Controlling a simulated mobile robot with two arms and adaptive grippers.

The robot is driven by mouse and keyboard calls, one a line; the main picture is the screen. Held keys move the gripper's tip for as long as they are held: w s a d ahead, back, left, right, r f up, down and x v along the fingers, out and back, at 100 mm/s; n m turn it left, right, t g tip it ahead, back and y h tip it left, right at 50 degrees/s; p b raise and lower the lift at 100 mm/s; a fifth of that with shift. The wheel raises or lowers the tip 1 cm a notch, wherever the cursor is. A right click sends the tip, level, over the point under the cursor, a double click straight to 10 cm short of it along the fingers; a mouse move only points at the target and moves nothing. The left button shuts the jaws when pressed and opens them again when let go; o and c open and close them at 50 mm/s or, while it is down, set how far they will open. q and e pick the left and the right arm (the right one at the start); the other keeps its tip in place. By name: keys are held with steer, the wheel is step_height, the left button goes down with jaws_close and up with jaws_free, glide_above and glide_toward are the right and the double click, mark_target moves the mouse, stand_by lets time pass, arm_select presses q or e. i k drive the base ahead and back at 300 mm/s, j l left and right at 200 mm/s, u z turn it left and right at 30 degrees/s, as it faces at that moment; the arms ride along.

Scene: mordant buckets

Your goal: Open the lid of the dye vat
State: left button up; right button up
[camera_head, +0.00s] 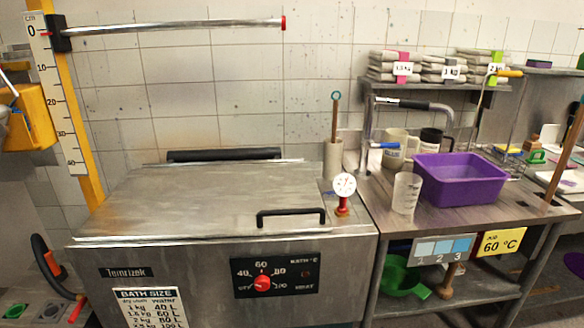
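The dye vat (210,265) is a stained steel tank in the lower middle of the head view. Its flat metal lid (195,200) lies shut over the top. A black bar handle (291,213) stands at the lid's front right edge. A dark padded bar (223,154) runs along the back of the lid. The vat's front has a black control panel with a red knob (262,283) and a white bath size chart. Neither of my grippers shows in this view, and nothing is seen touching the handle.
A round white gauge (345,186) stands right of the lid. The steel bench (455,216) at right holds a purple tub (460,179), a clear beaker (406,193) and jugs. A wall rail (180,26) and a yellow post with a centimetre scale (58,100) stand behind and left.

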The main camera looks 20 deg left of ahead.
mark_target(247, 192)
steer(key=u, duration=1.3)
